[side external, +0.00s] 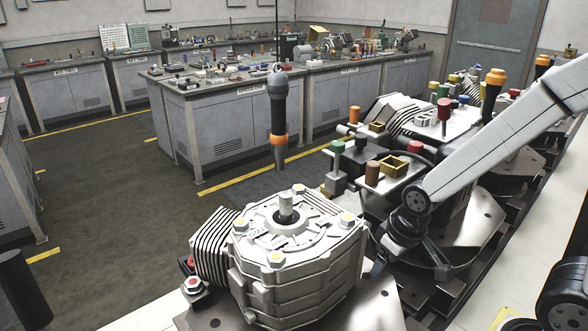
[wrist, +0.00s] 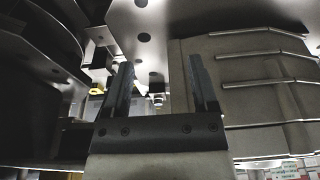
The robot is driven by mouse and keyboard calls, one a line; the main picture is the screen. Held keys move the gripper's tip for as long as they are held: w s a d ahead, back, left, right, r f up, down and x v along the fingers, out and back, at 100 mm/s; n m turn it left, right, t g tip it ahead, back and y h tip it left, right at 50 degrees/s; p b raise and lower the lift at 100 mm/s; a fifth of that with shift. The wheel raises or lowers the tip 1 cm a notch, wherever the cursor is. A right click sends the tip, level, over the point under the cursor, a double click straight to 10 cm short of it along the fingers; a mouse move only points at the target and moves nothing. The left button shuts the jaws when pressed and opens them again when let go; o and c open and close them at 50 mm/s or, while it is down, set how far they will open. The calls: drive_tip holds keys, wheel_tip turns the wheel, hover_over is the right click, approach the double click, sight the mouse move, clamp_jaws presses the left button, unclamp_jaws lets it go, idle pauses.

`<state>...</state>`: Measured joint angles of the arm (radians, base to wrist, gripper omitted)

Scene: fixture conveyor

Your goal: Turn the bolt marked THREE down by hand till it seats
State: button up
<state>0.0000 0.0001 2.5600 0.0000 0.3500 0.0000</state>
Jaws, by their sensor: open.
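The pale gearbox housing (side external: 300,262) stands on a metal plate in the side view. Hex bolts with pale or yellowish tops show on it: one at the back (side external: 298,189), one at the right (side external: 347,220), one at the front (side external: 276,258). Another bolt with a red collar (side external: 194,285) stands at the lower left. I cannot read any number, so I cannot tell which is THREE. My gripper (wrist: 161,64) is open, with nothing seen held between its fingers. A small bolt-like end (wrist: 158,99) shows beyond the fingers. In the side view my wrist is right of the housing; the fingertips are not clear.
A dark hanging tool with an orange band (side external: 279,115) hangs behind the housing. Further fixtures with coloured knobs and small bins (side external: 401,167) line the conveyor behind. Ribbed metal (wrist: 265,80) lies close right of the fingers in the wrist view.

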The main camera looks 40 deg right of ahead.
drive_tip(key=shift+r, duration=0.1)
wheel_tip(320, 180, up, 13)
drive_tip(key=n+g, duration=0.3)
drive_tip(key=n, duration=0.8)
hover_over(276, 256)
drive_tip(key=s+d, duration=0.3)
drive_tip(key=d, duration=0.4)
drive_tip(key=shift+r, duration=0.15)
drive_tip(key=w+a+r+n, duration=0.1)
drive_tip(key=a+n, duration=0.1)
drive_tip(key=n, duration=0.1)
drive_tip(key=w+a+r+n, duration=0.1)
drive_tip(key=a+n, duration=0.1)
drive_tip(key=n, duration=0.1)
drive_tip(key=a+r+n, duration=0.1)
drive_tip(key=a+n, duration=0.1)
drive_tip(key=n, duration=0.1)
drive_tip(key=shift+w+a+r, duration=0.15)
drive_tip(key=shift+w+r, duration=0.05)
drive_tip(key=shift+w, duration=0.2)
drive_tip(key=shift+w+a+r+n, duration=0.1)
drive_tip(key=shift+a+r+n, duration=0.1)
drive_tip(key=shift+a+n, duration=0.25)
drive_tip(key=shift+d, duration=0.1)
drive_tip(key=shift+f, duration=3.9)
